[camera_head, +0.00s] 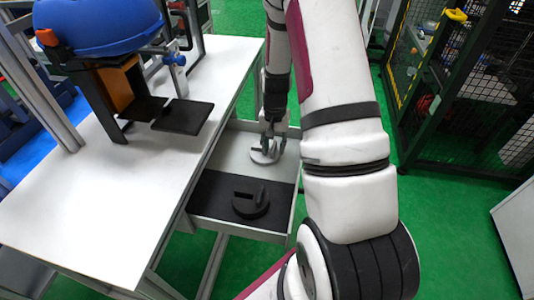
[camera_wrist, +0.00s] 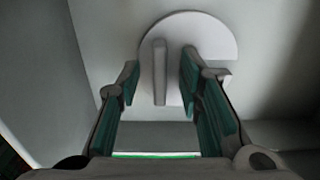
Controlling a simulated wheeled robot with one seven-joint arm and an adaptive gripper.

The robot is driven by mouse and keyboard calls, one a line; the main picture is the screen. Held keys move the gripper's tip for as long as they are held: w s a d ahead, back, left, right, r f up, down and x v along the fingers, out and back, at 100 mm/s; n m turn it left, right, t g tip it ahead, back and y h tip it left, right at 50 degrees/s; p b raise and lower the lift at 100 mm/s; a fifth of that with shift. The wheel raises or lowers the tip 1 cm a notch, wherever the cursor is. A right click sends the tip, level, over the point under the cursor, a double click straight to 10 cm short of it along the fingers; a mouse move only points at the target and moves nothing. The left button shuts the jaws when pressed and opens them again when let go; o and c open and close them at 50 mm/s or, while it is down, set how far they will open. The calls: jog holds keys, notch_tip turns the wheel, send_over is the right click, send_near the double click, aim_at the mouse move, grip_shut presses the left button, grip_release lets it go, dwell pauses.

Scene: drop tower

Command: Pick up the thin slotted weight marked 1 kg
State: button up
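A pale grey slotted weight (camera_head: 262,157) lies in the back part of an open drawer (camera_head: 228,221). It also shows in the wrist view as a thin round disc (camera_wrist: 208,35) with an upright bar on it. My gripper (camera_head: 268,143) points down over this weight. In the wrist view my gripper (camera_wrist: 160,80) is open, with one finger on each side of the bar and a gap on both sides. A black slotted weight (camera_head: 250,204) with an upright grip lies nearer in the drawer. No 1 kg marking is legible on either weight.
The drawer has pale walls and a dark mat (camera_head: 217,197) in its near part. It sits beside a white table (camera_head: 85,215) that carries a blue-topped device (camera_head: 98,25) with black plates (camera_head: 182,117). A dark mesh cage (camera_head: 475,90) stands to the right.

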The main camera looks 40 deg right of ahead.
grip_shut()
jog(key=shift+r, duration=0.15)
